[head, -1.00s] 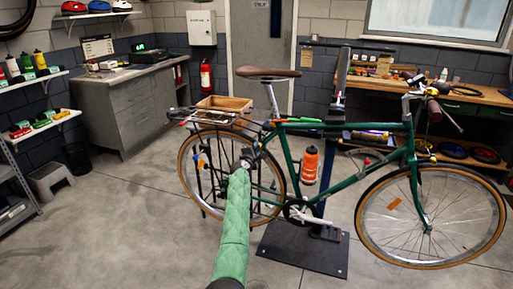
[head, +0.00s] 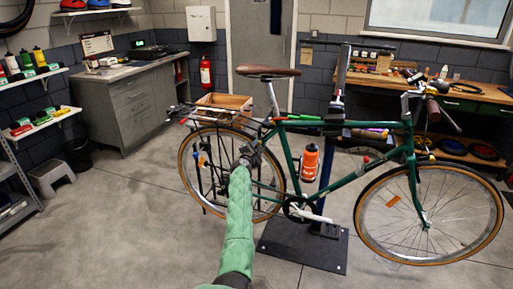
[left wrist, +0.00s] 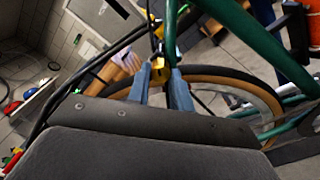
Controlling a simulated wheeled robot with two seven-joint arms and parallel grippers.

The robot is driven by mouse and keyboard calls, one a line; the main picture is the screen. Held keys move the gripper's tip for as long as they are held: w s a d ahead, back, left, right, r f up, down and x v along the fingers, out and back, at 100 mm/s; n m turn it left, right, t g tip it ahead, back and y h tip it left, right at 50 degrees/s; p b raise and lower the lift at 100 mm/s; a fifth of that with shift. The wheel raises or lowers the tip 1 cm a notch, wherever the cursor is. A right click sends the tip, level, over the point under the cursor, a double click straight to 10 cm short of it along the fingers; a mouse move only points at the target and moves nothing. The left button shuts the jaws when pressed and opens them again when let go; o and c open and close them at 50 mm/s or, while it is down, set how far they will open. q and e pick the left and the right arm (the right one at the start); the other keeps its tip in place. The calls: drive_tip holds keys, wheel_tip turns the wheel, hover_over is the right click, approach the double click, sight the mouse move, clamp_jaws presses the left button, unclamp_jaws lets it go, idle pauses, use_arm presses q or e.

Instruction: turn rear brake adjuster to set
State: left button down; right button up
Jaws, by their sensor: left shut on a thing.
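The green bike (head: 345,184) is held upright side-on, its rear wheel (head: 186,183) at left. My right gripper is not in view.
The repair stand's base plate (head: 300,250) is on the floor below the bike. A wooden crate (head: 226,101) sits behind the saddle area. An orange bottle (head: 310,163) is on the frame.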

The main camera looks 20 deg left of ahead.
use_arm(q)
drive_tip(key=c, duration=1.3)
unclamp_jaws()
drive_tip(key=shift+f, duration=0.15)
drive_tip(key=shift+o, duration=0.2)
drive_tip(key=shift+s, duration=0.3)
drive_tip(key=s, duration=0.7)
drive_tip(key=shift+b, duration=0.35)
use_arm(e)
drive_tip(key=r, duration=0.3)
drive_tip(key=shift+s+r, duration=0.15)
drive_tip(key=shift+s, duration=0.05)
use_arm(q)
drive_tip(key=shift+a, duration=0.1)
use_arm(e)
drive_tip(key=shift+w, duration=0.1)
